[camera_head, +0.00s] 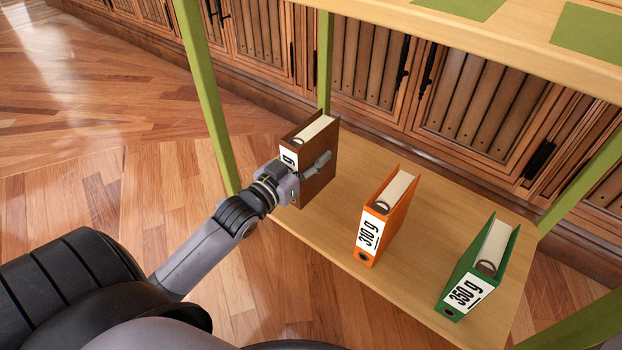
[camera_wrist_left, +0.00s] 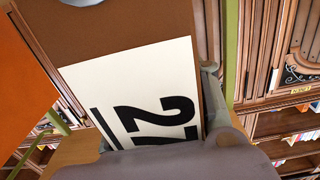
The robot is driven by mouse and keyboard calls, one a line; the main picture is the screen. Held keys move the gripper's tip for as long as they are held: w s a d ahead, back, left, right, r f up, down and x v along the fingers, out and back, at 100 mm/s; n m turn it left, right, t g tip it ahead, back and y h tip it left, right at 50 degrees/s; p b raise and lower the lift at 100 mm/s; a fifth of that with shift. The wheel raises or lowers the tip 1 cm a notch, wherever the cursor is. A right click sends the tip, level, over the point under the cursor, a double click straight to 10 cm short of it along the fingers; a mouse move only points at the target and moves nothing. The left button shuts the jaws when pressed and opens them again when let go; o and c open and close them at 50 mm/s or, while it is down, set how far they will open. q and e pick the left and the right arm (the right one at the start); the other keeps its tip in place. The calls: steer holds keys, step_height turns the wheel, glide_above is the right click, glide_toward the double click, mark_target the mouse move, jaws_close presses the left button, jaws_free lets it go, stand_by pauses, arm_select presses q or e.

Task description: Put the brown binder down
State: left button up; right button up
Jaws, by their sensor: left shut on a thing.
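The brown binder (camera_head: 319,178) stands upright at the left end of the wooden shelf board. I cannot tell whether its bottom touches the board. My left gripper (camera_head: 305,172) is shut on the brown binder, with a finger across its side. In the left wrist view the brown binder (camera_wrist_left: 120,30) fills the middle, with its white label showing a partly hidden number starting with 2. The left gripper (camera_wrist_left: 160,130) hides the lower part of the label. My right gripper is not in view.
An orange binder (camera_head: 384,217) marked 310 g and a green binder (camera_head: 480,268) marked 350 g stand to the right on the shelf board (camera_head: 425,285). Green posts (camera_head: 207,95) frame the shelf. An upper board (camera_head: 480,30) hangs above. Wooden cabinets (camera_head: 365,65) line the back.

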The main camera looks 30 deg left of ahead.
arm_select(q)
step_height(320, 180, down, 5)
steer(key=b, duration=0.3)
steer(key=shift+r, duration=0.25)
steer(key=o, duration=1.4)
steer(key=shift+c, duration=0.2)
